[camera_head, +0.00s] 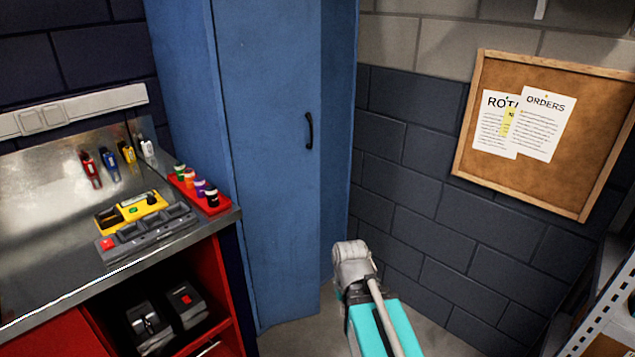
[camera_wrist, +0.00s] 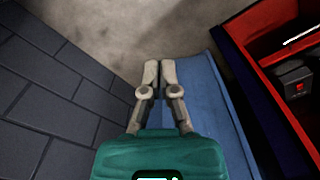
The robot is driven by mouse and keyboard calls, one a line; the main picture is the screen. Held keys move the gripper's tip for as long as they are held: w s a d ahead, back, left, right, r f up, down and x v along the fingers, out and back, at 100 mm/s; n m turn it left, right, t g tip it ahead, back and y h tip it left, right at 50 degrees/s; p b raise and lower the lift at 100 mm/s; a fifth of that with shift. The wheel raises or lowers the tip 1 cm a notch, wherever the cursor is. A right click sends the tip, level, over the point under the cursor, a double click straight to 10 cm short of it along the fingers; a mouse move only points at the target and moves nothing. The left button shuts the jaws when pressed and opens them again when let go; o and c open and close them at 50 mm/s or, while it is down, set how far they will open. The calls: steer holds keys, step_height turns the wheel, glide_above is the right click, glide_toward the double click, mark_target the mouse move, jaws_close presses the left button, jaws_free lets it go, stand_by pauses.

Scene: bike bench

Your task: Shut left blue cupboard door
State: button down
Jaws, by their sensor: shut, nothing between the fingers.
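The blue cupboard (camera_head: 182,100) stands in the corner. Its left door (camera_head: 265,170) has a black bar handle (camera_head: 309,131) near the right edge. The door's lower edge stands forward of a darker blue strip (camera_head: 338,150) to its right, so the door looks ajar; how far I cannot tell. In the wrist view my gripper (camera_wrist: 159,70) is shut and empty, pointing down over the floor. A blue panel (camera_wrist: 215,120), likely part of the cupboard, lies close on its right; contact is unclear. The handle is not visible in the wrist view.
A red bench with a metal top (camera_head: 60,285) stands left of the cupboard, holding a red tray of bottles (camera_head: 215,208) and tools. A dark brick wall (camera_head: 430,240) with a corkboard (camera_head: 470,120) is on the right. A perforated metal rack (camera_head: 603,310) stands at the far right.

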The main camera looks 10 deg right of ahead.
mark_target(317, 178)
steer(key=w+d+r+n+t+h+b, duration=0.25)
steer(key=w+d+t, duration=0.3)
steer(key=w, duration=0.45)
steer(key=w+d+r+n+t+h+b, duration=0.1)
steer(key=w+d+r+t+h, duration=0.1)
steer(key=w+d+t+h, duration=0.5)
steer(key=w+a+r+n+t+y+b, duration=0.1)
steer(key=w+r+n+t+y, duration=0.15)
steer(key=w, duration=0.25)
steer(key=w+a+r+n+t+y+b, duration=0.1)
steer(key=w+a+r+n+y, duration=0.15)
steer(key=w, duration=0.25)
steer(key=w+a+r+n+t+y+b, duration=0.1)
steer(key=w+a+n+y, duration=0.3)
steer(key=n, duration=0.7)
steer(key=shift+w+a+r+t+y+b, duration=0.3)
steer(key=shift+a+r+t+y+b, duration=0.1)
steer(key=shift+a+y, duration=1)
steer(key=shift+w+d, duration=0.15)
steer(key=w, duration=0.4)
steer(key=w+a, duration=0.1)
steer(key=w, duration=0.4)
steer(key=w+a, duration=0.1)
steer(key=w, duration=0.3)
steer(key=shift+w, duration=0.3)
